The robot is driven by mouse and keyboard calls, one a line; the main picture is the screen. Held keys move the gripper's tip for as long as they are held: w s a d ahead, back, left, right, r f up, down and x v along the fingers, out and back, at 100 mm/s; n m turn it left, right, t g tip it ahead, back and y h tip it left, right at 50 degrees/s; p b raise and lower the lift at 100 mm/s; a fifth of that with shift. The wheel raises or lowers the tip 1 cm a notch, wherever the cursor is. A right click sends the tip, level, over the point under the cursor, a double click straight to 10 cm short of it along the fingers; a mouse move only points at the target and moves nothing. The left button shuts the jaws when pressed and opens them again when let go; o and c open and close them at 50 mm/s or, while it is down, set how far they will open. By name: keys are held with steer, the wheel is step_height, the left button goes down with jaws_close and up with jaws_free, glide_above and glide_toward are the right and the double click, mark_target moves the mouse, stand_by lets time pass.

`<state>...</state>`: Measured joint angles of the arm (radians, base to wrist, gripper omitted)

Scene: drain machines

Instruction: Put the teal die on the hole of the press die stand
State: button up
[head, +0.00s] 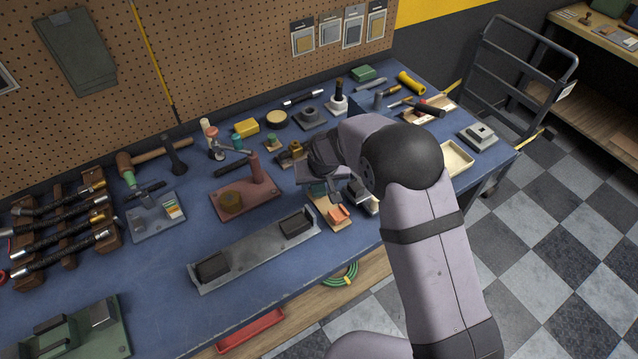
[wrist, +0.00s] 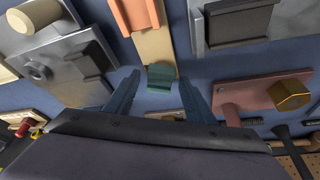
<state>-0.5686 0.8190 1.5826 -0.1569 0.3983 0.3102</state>
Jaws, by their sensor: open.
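The teal die (wrist: 161,77) is a small stepped block at the end of a narrow wooden board (wrist: 153,46) that also bears an orange block (wrist: 137,14). My gripper (wrist: 162,88) is open, with one blue finger on each side of the teal die and gaps showing. In the head view my gripper (head: 318,184) is low over the board (head: 325,206), and my arm partly hides the die. A grey plate with a raised, dark-slotted block (head: 479,136) at the bench's right may be the press die stand; I cannot tell for sure.
A reddish plate with a post (head: 255,168) and amber piece stands left of my gripper. A long grey tray (head: 255,252) lies in front. A grey block with a pin (wrist: 38,70) is close on the other side. A cream tray (head: 457,159) is at the right.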

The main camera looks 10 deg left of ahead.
steer(key=shift+r, duration=0.1)
steer(key=shift+r+p, duration=0.6)
steer(key=b+v, duration=0.3)
steer(key=v, duration=0.9)
steer(key=s+d+f+m+g+h, duration=0.1)
steer(key=s+d, duration=0.3)
steer(key=d, duration=0.5)
steer(key=s+d+f+m+g, duration=0.1)
steer(key=s+d, duration=0.2)
steer(key=d, duration=0.5)
steer(key=s+d+f+m+g, duration=0.1)
steer(key=s+d+f+m, duration=0.1)
steer(key=s+d, duration=0.8)
steer(key=s, duration=0.5)
steer(key=shift+d+f+m+g, duration=0.2)
steer(key=shift+f+m+g, duration=0.1)
steer(key=shift+g, duration=0.1)
